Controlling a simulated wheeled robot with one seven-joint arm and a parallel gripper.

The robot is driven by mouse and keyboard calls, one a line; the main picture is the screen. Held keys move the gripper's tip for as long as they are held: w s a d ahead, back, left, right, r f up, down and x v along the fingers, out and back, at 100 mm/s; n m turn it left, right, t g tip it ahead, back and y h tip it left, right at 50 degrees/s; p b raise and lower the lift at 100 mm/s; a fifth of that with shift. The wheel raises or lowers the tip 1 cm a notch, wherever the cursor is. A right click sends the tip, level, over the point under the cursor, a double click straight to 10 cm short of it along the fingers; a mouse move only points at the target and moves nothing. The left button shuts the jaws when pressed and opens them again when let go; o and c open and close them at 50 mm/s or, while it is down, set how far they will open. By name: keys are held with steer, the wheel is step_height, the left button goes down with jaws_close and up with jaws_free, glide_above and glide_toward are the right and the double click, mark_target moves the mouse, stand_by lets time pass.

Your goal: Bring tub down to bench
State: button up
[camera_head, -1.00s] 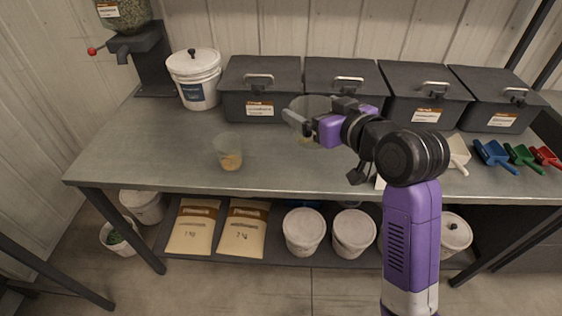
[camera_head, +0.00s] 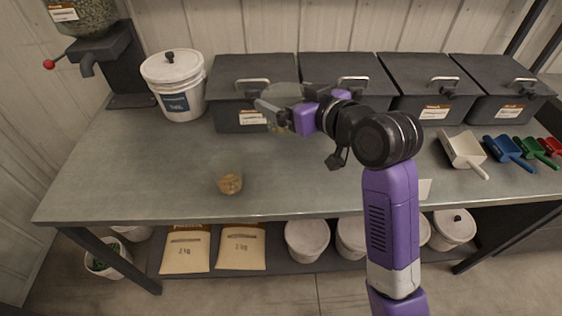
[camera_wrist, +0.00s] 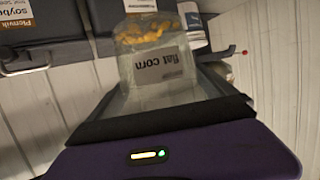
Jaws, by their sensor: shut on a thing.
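My gripper (camera_head: 278,110) is shut on a clear tub (camera_head: 286,91), holding it above the bench (camera_head: 150,190) in front of the leftmost dark bin. In the wrist view this tub (camera_wrist: 150,84) appears upside down in the picture, with a "flat corn" label and yellow-orange kernels at its bottom end. Its lower part is partly hidden by my gripper in the head view. A second clear cup-like tub (camera_head: 230,183) with some tan contents stands on the bench near the front edge, apart from my gripper.
A white lidded bucket (camera_head: 177,88) and a seed dispenser (camera_head: 105,55) stand at the back left. Dark lidded bins, including the leftmost (camera_head: 228,92), line the back. Scoops, including a white one (camera_head: 462,150), lie at right. The left half of the bench is largely clear.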

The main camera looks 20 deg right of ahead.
step_height(320, 180, down, 19)
steer(key=shift+r, duration=0.2)
stand_by(0.4)
steer(key=o, duration=0.9)
steer(key=shift+f, duration=0.15)
steer(key=shift+o, duration=0.5)
steer(key=shift+r, duration=0.2)
steer(key=b+v, duration=0.2)
steer(key=v, duration=1)
